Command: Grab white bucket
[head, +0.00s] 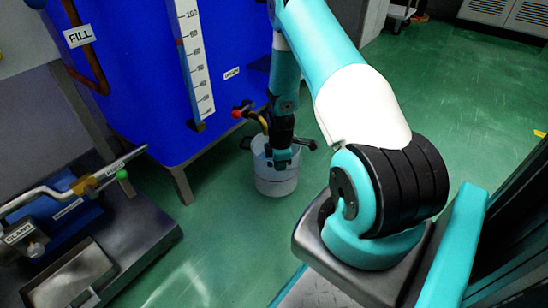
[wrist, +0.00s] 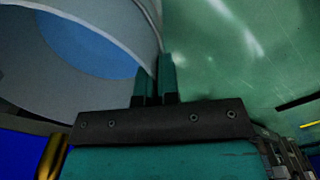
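The white bucket (head: 275,184) stands on the green floor under the blue tank's outlet. In the wrist view the bucket (wrist: 75,65) fills the upper left, seen into from above, with a blue round area inside it. My gripper (head: 282,163) points down at the bucket's rim in the head view. In the wrist view my gripper (wrist: 155,80) has its two fingers close together, one on each side of the bucket's wall at the rim. It appears shut on that wall. The exact contact is hidden between the fingers.
The blue tank (head: 150,90) with a level scale (head: 192,60) stands behind and left of the bucket. A red and yellow valve (head: 245,112) is close to my arm. A metal bench with pipes (head: 130,235) is at lower left. Green floor (head: 450,85) at the right is clear.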

